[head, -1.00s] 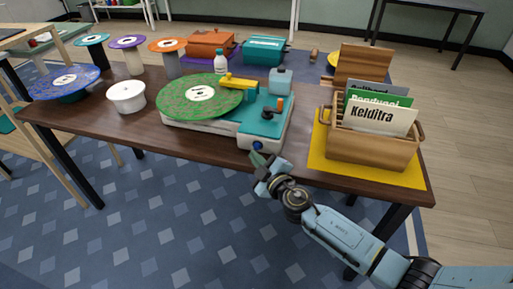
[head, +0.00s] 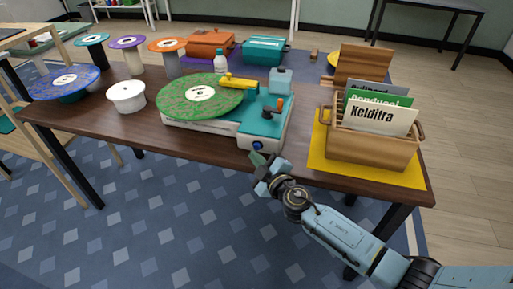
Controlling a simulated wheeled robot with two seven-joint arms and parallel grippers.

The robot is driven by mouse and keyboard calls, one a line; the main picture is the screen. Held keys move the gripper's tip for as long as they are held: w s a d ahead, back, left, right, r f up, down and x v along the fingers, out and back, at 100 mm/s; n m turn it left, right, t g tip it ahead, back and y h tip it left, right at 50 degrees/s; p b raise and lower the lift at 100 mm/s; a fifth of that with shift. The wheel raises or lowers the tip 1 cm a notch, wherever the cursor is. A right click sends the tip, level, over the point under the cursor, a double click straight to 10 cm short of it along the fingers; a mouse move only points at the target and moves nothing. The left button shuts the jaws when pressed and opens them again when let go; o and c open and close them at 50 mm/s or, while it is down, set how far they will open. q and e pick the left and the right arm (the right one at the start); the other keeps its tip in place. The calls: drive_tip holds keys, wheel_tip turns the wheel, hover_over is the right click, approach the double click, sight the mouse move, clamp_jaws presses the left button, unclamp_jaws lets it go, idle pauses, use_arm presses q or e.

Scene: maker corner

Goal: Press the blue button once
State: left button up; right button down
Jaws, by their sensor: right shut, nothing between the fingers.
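The blue button (head: 257,146) is a small round knob on the front face of the turntable's teal section, near its right front corner. The turntable (head: 200,126) has a white base, a green speckled record (head: 200,97) and a yellow arm (head: 238,83). My right gripper (head: 258,159) is shut and empty. Its tips are just below and in front of the button in the picture; a small gap seems to show between them, though depth is hard to judge. My left gripper is not in view.
A wooden crate (head: 370,148) of record sleeves stands on a yellow mat (head: 320,168) to the right. A white bowl (head: 126,97) and several discs on stands are at the left. Teal and orange cases stand at the back. Open floor lies before the table edge (head: 180,150).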

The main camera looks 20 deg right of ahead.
drive_tip(key=shift+w+d, duration=0.2)
drive_tip(key=shift+w, duration=0.1)
drive_tip(key=shift+w+d+b, duration=0.35)
drive_tip(key=shift+w, duration=0.1)
idle(1.0)
drive_tip(key=shift+s+a, duration=0.55)
drive_tip(key=shift+s, duration=0.25)
drive_tip(key=s+a, duration=0.1)
drive_tip(key=s, duration=0.1)
drive_tip(key=s+a, duration=0.1)
drive_tip(key=s, duration=0.1)
drive_tip(key=shift+a+p, duration=0.3)
drive_tip(key=shift+a, duration=0.1)
idle(0.6)
